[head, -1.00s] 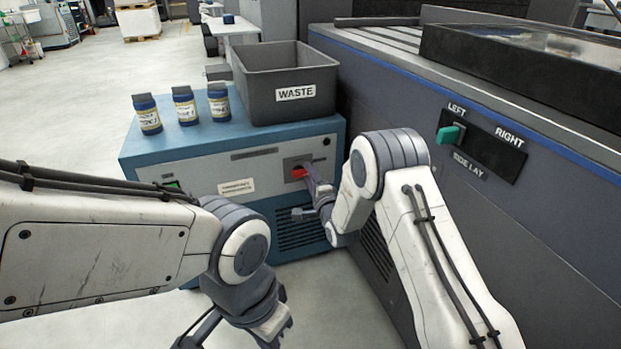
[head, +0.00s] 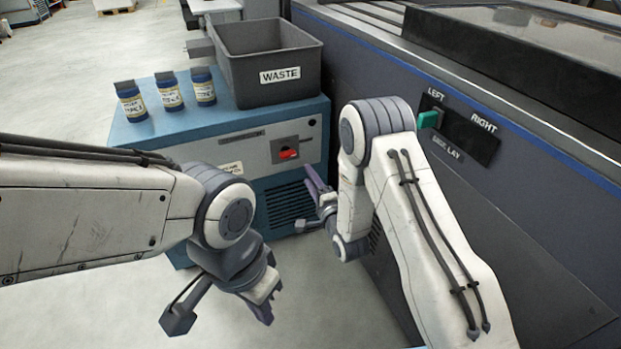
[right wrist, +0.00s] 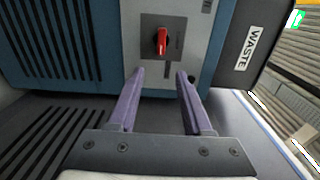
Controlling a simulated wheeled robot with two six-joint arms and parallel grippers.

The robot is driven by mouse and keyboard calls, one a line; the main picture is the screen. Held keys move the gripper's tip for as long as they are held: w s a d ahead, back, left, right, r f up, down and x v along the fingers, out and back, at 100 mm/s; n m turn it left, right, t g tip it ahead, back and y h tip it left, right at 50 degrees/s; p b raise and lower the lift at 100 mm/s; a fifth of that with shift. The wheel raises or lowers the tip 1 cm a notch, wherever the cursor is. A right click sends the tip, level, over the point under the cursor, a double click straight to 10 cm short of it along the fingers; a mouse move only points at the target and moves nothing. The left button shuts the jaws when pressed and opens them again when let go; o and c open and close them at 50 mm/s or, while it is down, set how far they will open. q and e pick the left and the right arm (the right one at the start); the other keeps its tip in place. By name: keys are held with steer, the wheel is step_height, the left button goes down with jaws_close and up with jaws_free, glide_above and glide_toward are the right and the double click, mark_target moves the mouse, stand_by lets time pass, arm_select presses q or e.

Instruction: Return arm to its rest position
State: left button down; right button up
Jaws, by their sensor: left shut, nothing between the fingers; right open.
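My right gripper (head: 304,204) is open and empty in front of the blue unit (head: 187,148), low and close to its front. In the right wrist view its two purple fingers (right wrist: 160,77) are spread, with nothing between them. A red knob (head: 289,154) on the unit's grey panel lies beyond the fingertips, apart from them; it also shows in the right wrist view (right wrist: 161,42). My left gripper (head: 268,299) hangs low over the floor, pointing down, shut and empty.
A grey WASTE bin (head: 262,95) and three dark blue ink jars (head: 171,92) stand on the blue unit. The large grey machine (head: 520,210) with a green side lay switch (head: 428,119) stands close along the right arm. Open floor (head: 60,85) lies to the left.

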steer(key=s+a+r+n+g+h+p, duration=0.1)
steer(key=s+a+r+n+g+p, duration=0.3)
steer(key=s+a+r+n+g, duration=0.45)
steer(key=s+d+r+n+g+h+p, duration=0.1)
steer(key=s+d+r+n+g, duration=0.2)
steer(key=s, duration=0.7)
steer(key=s+d+r+n+g+h+p, duration=0.1)
steer(key=s+d+r+n+g, duration=0.15)
steer(key=s+n, duration=0.5)
steer(key=s+d+r+n+g+h+p, duration=0.1)
steer(key=s+d+r+n+g+p, duration=0.2)
steer(key=s, duration=0.9)
step_height(320, 180, up, 39)
steer(key=s+p, duration=0.1)
steer(key=p, duration=3.5)
steer(key=shift+a+h+p, duration=0.3)
steer(key=shift+a+p, duration=0.05)
